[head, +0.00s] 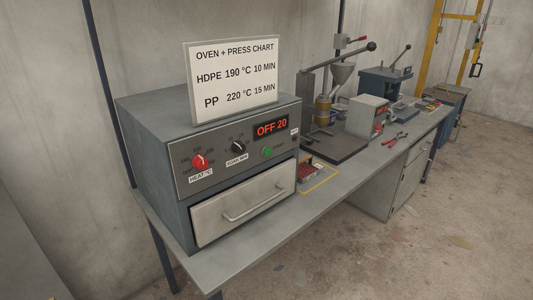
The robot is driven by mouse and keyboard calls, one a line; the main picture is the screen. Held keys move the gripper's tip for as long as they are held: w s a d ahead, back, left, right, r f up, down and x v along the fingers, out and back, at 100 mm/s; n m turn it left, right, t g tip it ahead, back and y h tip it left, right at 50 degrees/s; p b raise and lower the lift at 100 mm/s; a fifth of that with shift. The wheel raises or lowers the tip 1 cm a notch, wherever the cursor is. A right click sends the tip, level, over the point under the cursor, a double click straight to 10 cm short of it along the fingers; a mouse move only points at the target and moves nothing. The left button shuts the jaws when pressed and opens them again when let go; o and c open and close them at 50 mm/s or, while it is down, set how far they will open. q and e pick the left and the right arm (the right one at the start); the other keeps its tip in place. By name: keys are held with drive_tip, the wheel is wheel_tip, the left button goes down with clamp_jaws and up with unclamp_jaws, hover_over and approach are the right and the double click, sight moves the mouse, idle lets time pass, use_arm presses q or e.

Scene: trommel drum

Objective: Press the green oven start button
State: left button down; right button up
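The oven (155,117) is a grey box at the near left end of the bench. A red dial (199,161) labelled HEAT °C is at the panel's left. The oven drawer (245,203) below looks shut. Neither of my grippers shows in the head view, and nothing covers the button.
A chart sign (234,77) stands on the oven. Right of it on the bench (290,213) are a small tray of red pieces (311,172), a lever press (325,110), a grey box with a display (368,117) and red-handled pliers (395,139). The floor in front (440,240) is clear.

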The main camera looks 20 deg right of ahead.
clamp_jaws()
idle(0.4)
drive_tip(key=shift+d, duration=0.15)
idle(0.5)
